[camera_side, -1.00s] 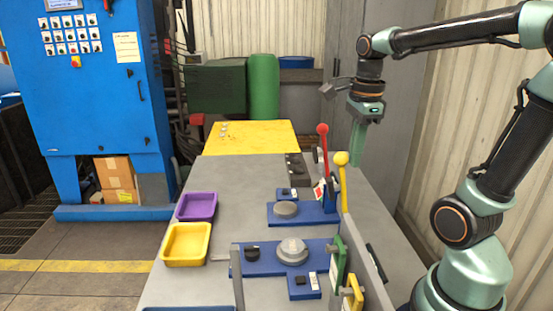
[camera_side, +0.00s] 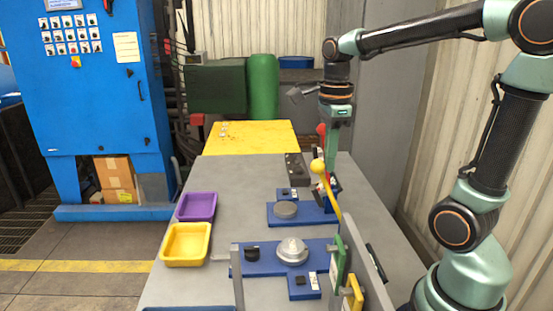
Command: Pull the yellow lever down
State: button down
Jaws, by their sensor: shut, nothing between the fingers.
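The yellow lever (camera_side: 329,187) stands at the right side of the grey table, tilted to the left with its round knob (camera_side: 318,166) at the upper end. My gripper (camera_side: 331,165) points down right at the knob, its shut fingers just to the right of it. They look in contact with the lever, but I cannot be sure from this view. The fingers hold nothing.
Blue fixtures with grey discs (camera_side: 292,250) sit on the table (camera_side: 205,275). Purple (camera_side: 196,207) and yellow (camera_side: 186,245) trays lie at its left edge. A green and yellow panel (camera_side: 341,262) stands at the front right. A yellow surface (camera_side: 250,138) lies behind.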

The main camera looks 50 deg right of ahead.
jog(key=shift+w+a+f, duration=1.7)
jog(key=shift+a+f, duration=0.1)
jog(key=shift+f, duration=1.15)
jog(key=shift+w+a+f, duration=1.75)
jog(key=shift+f, duration=1.15)
jog(key=shift+w+a+f, duration=1.7)
jog(key=shift+a+f, duration=0.1)
jog(key=shift+f, duration=1.15)
notch_tip(320, 180, up, 5)
jog(key=d, duration=0.2)
jog(key=w+a+r, duration=0.2)
jog(key=w+a, duration=0.3)
jog(key=a, duration=0.1)
jog(key=shift+w+a+r, duration=0.25)
jog(key=shift+w+a, duration=0.1)
jog(key=shift+w, duration=0.05)
